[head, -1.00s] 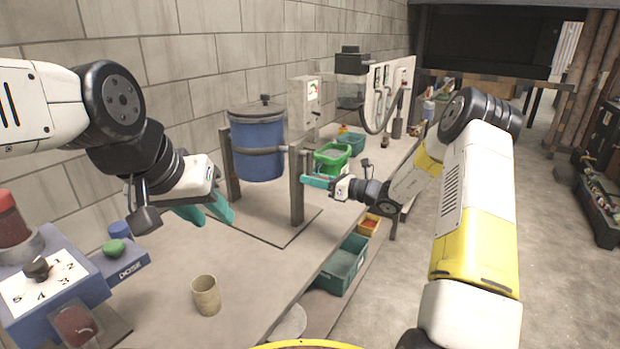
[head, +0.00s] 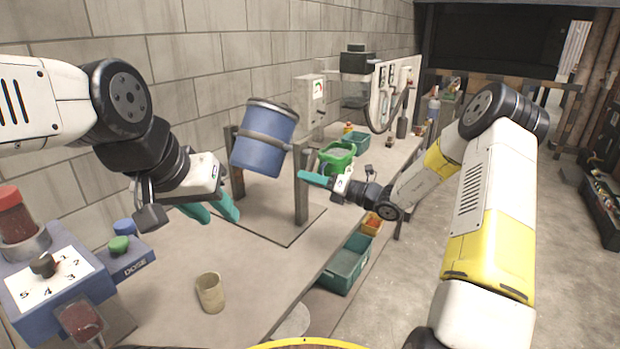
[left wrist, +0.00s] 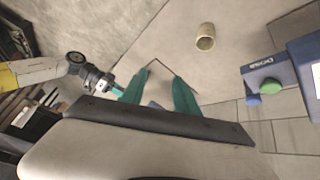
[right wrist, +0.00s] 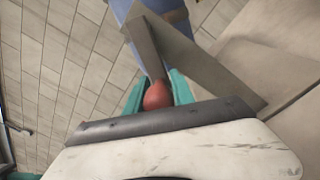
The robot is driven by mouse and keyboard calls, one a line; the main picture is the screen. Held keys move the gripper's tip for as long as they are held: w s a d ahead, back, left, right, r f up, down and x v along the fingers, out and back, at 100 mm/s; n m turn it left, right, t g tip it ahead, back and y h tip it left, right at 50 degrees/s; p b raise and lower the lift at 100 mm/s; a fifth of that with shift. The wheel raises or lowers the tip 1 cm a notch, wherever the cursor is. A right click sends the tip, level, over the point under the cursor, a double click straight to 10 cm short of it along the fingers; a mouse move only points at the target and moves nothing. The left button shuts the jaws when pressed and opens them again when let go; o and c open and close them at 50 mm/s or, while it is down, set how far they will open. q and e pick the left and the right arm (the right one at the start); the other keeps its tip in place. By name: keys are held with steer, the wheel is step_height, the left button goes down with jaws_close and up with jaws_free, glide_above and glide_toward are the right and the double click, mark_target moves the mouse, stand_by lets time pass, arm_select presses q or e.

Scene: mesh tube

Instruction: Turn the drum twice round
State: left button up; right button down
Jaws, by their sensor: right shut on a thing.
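The blue drum (head: 264,142) hangs between two grey posts on the bench in the head view, tilted with its top leaning right. A grey band circles it. In the right wrist view part of the drum (right wrist: 165,8) shows beyond a post. My right gripper (head: 312,178) is at the right post, and the right wrist view shows its teal fingers shut on a red knob (right wrist: 158,95). The crank behind the knob is mostly hidden. My left gripper (head: 215,212) is open and empty above the bench, left of the drum; its parted fingers show in the left wrist view (left wrist: 160,92).
A blue dosing unit (head: 62,290) with a numbered dial is at left. Green tubs (head: 337,158) stand behind my right gripper. A teal bin (head: 345,268) sits below the bench edge.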

stand_by(0.5)
